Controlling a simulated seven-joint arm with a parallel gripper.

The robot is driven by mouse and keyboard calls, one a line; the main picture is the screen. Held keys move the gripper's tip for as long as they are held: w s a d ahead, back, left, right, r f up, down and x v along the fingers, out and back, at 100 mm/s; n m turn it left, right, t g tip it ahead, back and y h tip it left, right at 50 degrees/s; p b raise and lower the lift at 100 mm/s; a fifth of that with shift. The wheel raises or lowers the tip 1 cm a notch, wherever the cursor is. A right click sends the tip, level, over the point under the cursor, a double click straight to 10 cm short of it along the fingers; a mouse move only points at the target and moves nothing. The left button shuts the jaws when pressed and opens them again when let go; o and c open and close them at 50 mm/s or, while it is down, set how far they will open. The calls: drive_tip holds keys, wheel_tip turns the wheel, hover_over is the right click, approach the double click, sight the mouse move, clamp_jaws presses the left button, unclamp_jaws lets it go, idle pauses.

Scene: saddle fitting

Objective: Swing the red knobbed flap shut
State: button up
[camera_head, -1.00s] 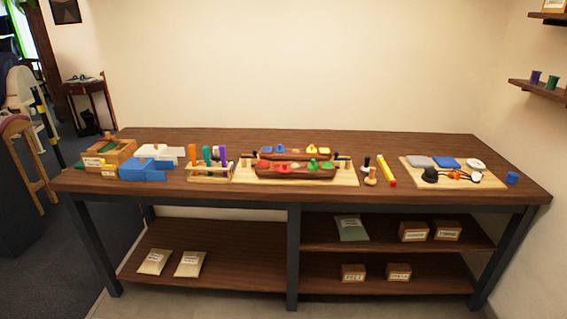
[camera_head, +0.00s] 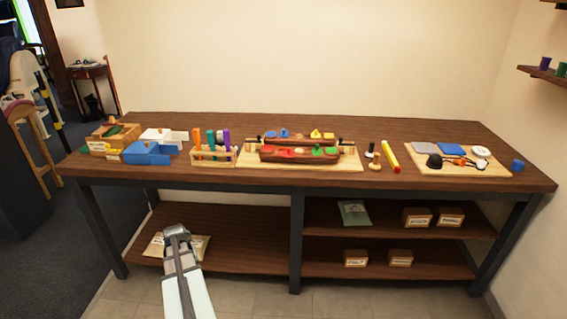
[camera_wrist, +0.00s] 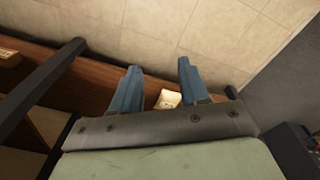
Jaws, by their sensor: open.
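The red knobbed flap (camera_head: 286,152) shows small in the head view, on the left part of the front wooden block (camera_head: 300,157). It is too small to tell how far it stands open. My gripper's open jaws show in the wrist view (camera_wrist: 158,68), two blue-grey fingers apart with nothing held between them. In the head view my arm rises from the bottom edge, in front of the bench and below its top, left of and well away from the flap. The flap does not show in the wrist view.
A green flap (camera_head: 324,151) sits right of the red one; blue (camera_head: 284,133) and yellow (camera_head: 321,134) parts sit behind. A tool rack (camera_head: 214,155) and a blue box (camera_head: 147,153) stand left. Bags and boxes lie on the shelves. The bench's front edge (camera_head: 297,181) lies between arm and flap.

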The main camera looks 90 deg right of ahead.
drive_tip(key=s+d+r+m+h, duration=0.1)
drive_tip(key=s+d+r, duration=0.25)
drive_tip(key=d, duration=0.25)
drive_tip(key=s+d+r+m, duration=0.1)
drive_tip(key=s+d+r, duration=0.1)
drive_tip(key=d+r, duration=0.4)
wheel_tip(320, 180, up, 35)
drive_tip(key=m+g, duration=0.4)
drive_tip(key=m, duration=1.2)
hover_over(288, 149)
drive_tip(key=w+a, duration=0.2)
drive_tip(key=w, duration=0.3)
drive_tip(key=x, duration=1.3)
drive_tip(key=shift+s+d+f, duration=0.1)
drive_tip(key=shift+s+f, duration=0.05)
drive_tip(key=shift+s, duration=0.05)
clamp_jaws()
